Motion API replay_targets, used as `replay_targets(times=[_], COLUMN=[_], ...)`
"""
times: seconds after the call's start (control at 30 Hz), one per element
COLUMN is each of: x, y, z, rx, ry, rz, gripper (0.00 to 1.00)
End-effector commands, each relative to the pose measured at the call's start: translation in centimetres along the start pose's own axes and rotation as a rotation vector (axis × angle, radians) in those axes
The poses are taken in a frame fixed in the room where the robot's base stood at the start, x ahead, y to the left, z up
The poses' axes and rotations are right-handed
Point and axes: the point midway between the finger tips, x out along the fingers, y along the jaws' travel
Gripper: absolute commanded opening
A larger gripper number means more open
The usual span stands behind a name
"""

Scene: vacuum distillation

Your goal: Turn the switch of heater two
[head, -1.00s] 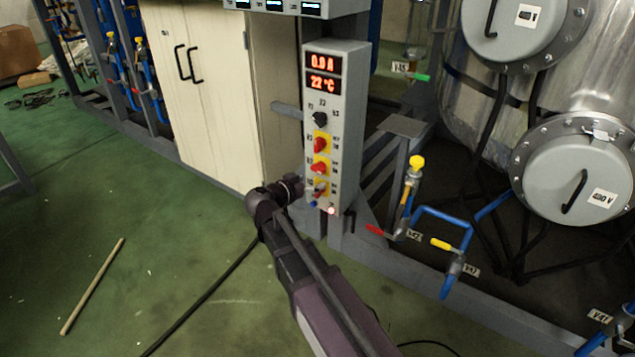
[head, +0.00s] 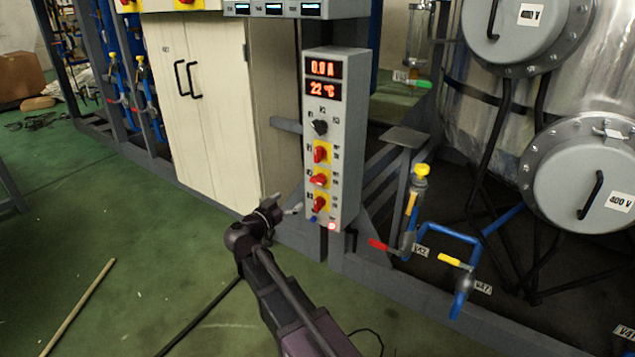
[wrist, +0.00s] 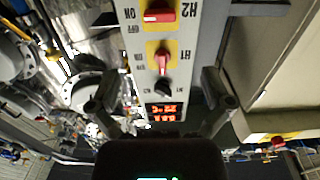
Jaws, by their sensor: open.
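The grey control panel (head: 346,140) carries three red switches on yellow plates in a column. The heater two switch, labelled H2 (head: 318,180), is the middle one. Its red handle lies roughly crosswise, also in the upside-down wrist view (wrist: 158,15). The H1 switch (head: 320,154) above it and the lowest switch (head: 319,203) have handles nearly upright. My gripper (head: 287,209) is open, left of the panel's lower part and apart from the switches. In the wrist view its fingers (wrist: 160,78) are spread with nothing held between them.
A black selector knob (head: 320,127) and red displays reading 0.0 A and 22 °C (head: 323,79) are above the switches. A beige cabinet (head: 205,110) stands left. Blue pipes with valves (head: 440,225) and a metal tank are right. Green floor at left is mostly clear.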

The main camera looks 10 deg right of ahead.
Motion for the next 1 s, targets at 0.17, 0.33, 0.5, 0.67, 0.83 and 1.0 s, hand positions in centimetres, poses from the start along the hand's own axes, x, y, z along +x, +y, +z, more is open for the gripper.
replay_targets(times=[0.17,0.33,0.5,0.67,0.83,1.0], x=[0.3,1.4,3.4,5.8,8.4,10.9], y=[0.0,-0.1,-0.1,-0.1,-0.1,-0.1], z=[0.0,0.0,0.0,0.0,0.0,0.0], rx=[0.000,-0.001,-0.001,-0.001,-0.001,-0.001], ry=[-0.001,-0.001,-0.001,-0.001,-0.001,-0.001], rz=[0.001,0.002,0.003,0.003,0.003,0.002], gripper=[1.00,1.00,1.00,1.00,1.00,1.00])
